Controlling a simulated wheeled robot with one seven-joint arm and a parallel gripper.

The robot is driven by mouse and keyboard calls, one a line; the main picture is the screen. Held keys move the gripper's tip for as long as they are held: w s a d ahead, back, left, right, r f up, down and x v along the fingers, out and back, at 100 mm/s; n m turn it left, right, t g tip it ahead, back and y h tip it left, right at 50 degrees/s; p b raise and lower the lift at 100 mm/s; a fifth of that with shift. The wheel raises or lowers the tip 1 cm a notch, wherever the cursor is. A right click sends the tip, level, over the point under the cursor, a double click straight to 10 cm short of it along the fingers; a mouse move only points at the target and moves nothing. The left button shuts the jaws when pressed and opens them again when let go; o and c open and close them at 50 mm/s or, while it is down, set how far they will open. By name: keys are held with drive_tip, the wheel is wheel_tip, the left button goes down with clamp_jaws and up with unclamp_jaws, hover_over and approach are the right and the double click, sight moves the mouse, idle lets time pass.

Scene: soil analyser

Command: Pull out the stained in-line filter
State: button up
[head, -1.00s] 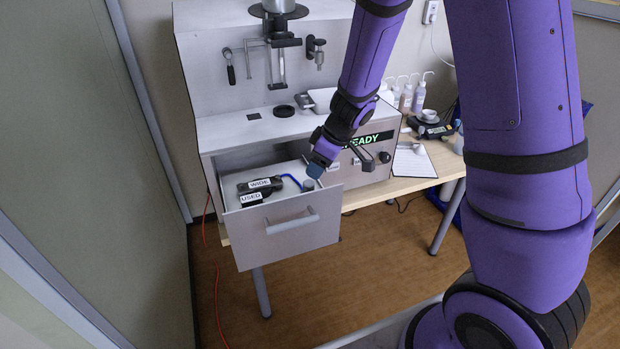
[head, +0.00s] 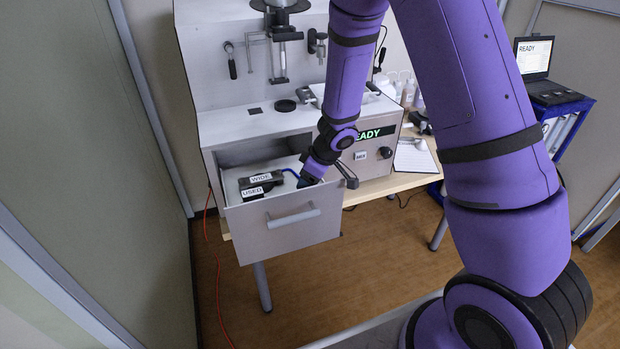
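An open drawer (head: 268,238) juts from the front of the analyser (head: 232,132). Inside it lie two dark parts, one labelled WIDE (head: 260,179) and one labelled USED (head: 253,191), and a thin blue tube (head: 291,172) towards the right side. My gripper (head: 307,182) points down into the drawer's right front corner, at the tube's right end. No stained in-line filter can be made out there; the gripper covers that corner. The fingers are too small and dark to show whether they are open or shut or touch anything.
A READY display (head: 374,134) and a dark knob (head: 385,153) are on the analyser front, right of my wrist. Bottles (head: 408,92) and a paper sheet (head: 414,157) stand or lie to the right. A laptop (head: 535,62) sits on a blue cart. Floor before the drawer is clear.

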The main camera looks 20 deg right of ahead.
drive_tip(key=c, duration=1.1)
drive_tip(key=o, duration=0.4)
drive_tip(key=c, duration=0.3)
drive_tip(key=shift+c, duration=0.2)
drive_tip(key=shift+r, duration=0.65)
drive_tip(key=shift+r, duration=2.85)
